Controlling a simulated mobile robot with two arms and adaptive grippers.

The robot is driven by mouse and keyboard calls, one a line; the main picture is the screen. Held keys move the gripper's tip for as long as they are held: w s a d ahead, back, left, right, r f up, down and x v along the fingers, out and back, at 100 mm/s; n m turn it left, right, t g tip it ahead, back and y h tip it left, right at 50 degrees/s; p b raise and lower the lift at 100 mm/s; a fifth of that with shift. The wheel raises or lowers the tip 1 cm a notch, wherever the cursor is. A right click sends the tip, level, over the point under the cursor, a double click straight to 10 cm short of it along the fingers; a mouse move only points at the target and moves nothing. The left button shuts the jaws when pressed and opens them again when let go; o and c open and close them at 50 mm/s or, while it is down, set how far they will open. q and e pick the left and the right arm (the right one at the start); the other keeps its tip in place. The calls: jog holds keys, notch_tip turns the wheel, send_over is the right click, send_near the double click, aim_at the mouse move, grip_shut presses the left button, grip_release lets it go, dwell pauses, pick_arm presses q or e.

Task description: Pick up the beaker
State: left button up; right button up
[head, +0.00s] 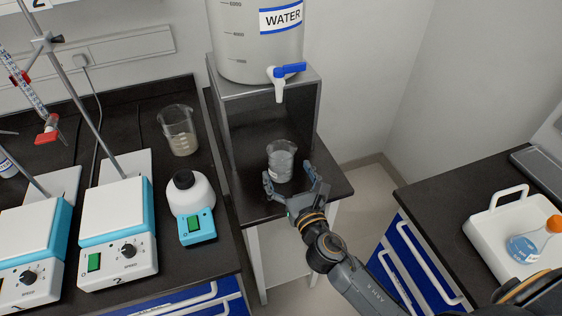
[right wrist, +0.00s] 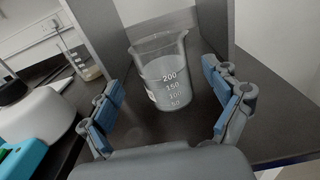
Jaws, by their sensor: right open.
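The beaker (head: 281,161) is clear glass with a spout. It stands upright on a small dark table under the water tank's tap, and it looks to hold clear liquid. It also shows in the right wrist view (right wrist: 165,85), with marks from 50 to 200. My right gripper (head: 293,190) is open in front of the beaker. In the right wrist view its two blue-padded fingers (right wrist: 168,108) are spread to the left and right, with the beaker ahead and between them. The fingers do not appear to touch it. My left gripper is not in view.
A water tank (head: 257,40) with a blue-handled tap (head: 284,80) sits on a dark stand (head: 315,92) whose walls flank the beaker. Another beaker (head: 178,130), a white-and-blue mixer (head: 190,195) and hotplates (head: 118,210) are on the left bench. A white tray (head: 480,232) with a flask is at right.

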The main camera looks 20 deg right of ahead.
aim_at(277, 147)
jog(key=shift+w+r, duration=0.2)
jog(key=shift+w, duration=0.4)
jog(key=w+p, duration=0.1)
jog(key=w, duration=0.3)
jog(key=shift+w, duration=0.2)
jog(key=shift+c, duration=0.2)
jog(key=shift+r, duration=0.1)
jog(key=c, duration=1.6)
jog(key=shift+r, duration=0.15)
